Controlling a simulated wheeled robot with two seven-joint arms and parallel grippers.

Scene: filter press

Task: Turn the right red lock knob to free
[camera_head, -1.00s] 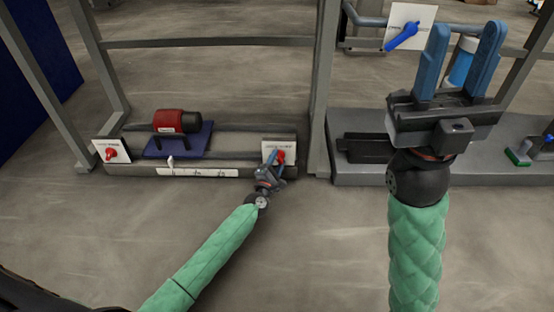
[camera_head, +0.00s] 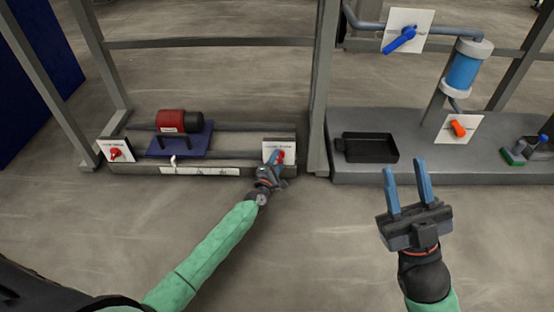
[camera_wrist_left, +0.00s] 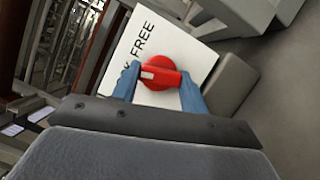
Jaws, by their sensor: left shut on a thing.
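The right red lock knob (camera_head: 281,157) sits on a white plate (camera_head: 268,148) at the right end of the left frame's low base. In the left wrist view the knob (camera_wrist_left: 158,73) is a round red disc with a bar handle. The plate (camera_wrist_left: 200,55) shows the word FREE. My left gripper (camera_head: 274,158) is at the knob, its blue fingers (camera_wrist_left: 160,88) on either side of the bar, shut on it. My right gripper (camera_head: 407,178) is open and empty, above the floor at the right. The left red knob (camera_head: 115,153) is on another white plate.
A red and black motor (camera_head: 178,121) rests on a blue plate (camera_head: 202,141) between the knobs. On the right platform are a black tray (camera_head: 370,148), an orange handle (camera_head: 458,128), a blue cylinder (camera_head: 463,72) and a green-based item (camera_head: 512,157). A blue lever (camera_head: 400,40) is above. Open floor lies in front.

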